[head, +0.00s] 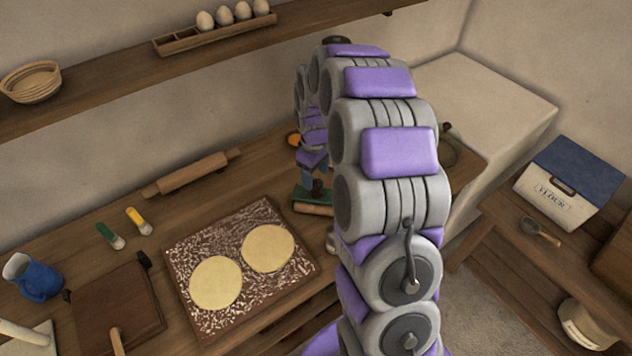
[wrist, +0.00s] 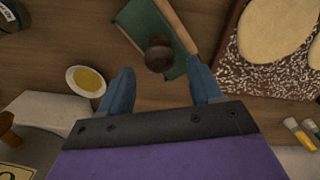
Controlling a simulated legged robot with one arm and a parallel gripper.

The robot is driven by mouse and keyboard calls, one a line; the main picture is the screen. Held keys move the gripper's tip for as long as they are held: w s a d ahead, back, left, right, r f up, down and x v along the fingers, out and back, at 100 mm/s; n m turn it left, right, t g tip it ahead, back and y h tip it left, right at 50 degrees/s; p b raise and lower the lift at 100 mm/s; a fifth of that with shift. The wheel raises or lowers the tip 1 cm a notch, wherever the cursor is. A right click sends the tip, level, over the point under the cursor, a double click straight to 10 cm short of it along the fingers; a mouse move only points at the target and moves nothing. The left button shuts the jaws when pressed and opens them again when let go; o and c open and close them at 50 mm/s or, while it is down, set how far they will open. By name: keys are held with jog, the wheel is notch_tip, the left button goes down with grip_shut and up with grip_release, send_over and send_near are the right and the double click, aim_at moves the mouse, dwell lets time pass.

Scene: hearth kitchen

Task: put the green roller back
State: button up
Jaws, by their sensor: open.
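The green roller appears to be the green piece with a dark brown round knob and a pale wooden edge, on the counter to the right of the dough board in the head view (head: 304,198). It also shows at the top of the wrist view (wrist: 180,68). My gripper (wrist: 160,68) is open, its two blue fingers on either side of the knob's near side. I cannot tell whether they touch it. In the head view my gripper (head: 316,176) is just above the knob, partly hidden by my arm.
A speckled board (head: 190,262) with two flat dough rounds lies left of the roller. A wooden rolling pin (head: 190,174) lies behind it. Two brushes (head: 139,221) and a blue jug (head: 34,279) are farther left. A small dish (wrist: 88,80) sits near my gripper.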

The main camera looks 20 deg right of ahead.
jog(key=r, duration=0.3)
jog(key=r+p, duration=0.1)
jog(key=r, duration=0.1)
jog(key=shift+d+r, duration=0.2)
jog(key=shift+r, duration=0.2)
jog(key=shift+s+a+r, duration=0.1)
jog(key=shift+s+r, duration=0.15)
jog(key=shift+r, duration=0.15)
jog(key=s+a+r+m, duration=0.1)
jog(key=s+a+r, duration=0.3)
jog(key=s, duration=0.4)
jog(key=s+a+r+m, duration=0.1)
jog(key=s+a+r, duration=0.3)
jog(key=s, duration=0.3)
jog(key=s+a+m+g, duration=0.1)
jog(key=s+m, duration=0.1)
jog(key=s, duration=0.8)
jog(key=s+a+m, duration=0.1)
jog(key=s, duration=0.9)
jog(key=shift+s+a+r+m+g, duration=0.3)
jog(key=shift+r+m+g, duration=0.1)
